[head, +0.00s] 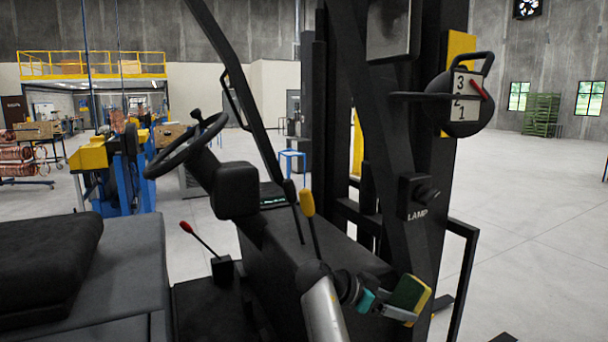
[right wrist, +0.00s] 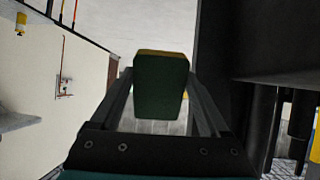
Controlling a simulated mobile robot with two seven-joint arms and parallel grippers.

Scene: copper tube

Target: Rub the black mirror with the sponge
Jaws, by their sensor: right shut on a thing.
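A green and yellow sponge (head: 408,292) is held in my right gripper (head: 393,305), low in the head view and in front of the forklift's black post. In the right wrist view the sponge (right wrist: 160,88) sits between the two fingers, its dark green face towards the camera. A black-framed panel with a grey face (head: 390,28), which looks like the black mirror, is at the top of the post, cut by the picture's upper edge. The sponge is well below it and apart from it. My left gripper is not in view.
A round black dial (head: 462,100) with numbers and a red pointer juts out right of the post. A lamp switch (head: 415,195) is on the post above the sponge. The steering wheel (head: 186,146), levers and seat (head: 45,255) are to the left. Open floor lies right.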

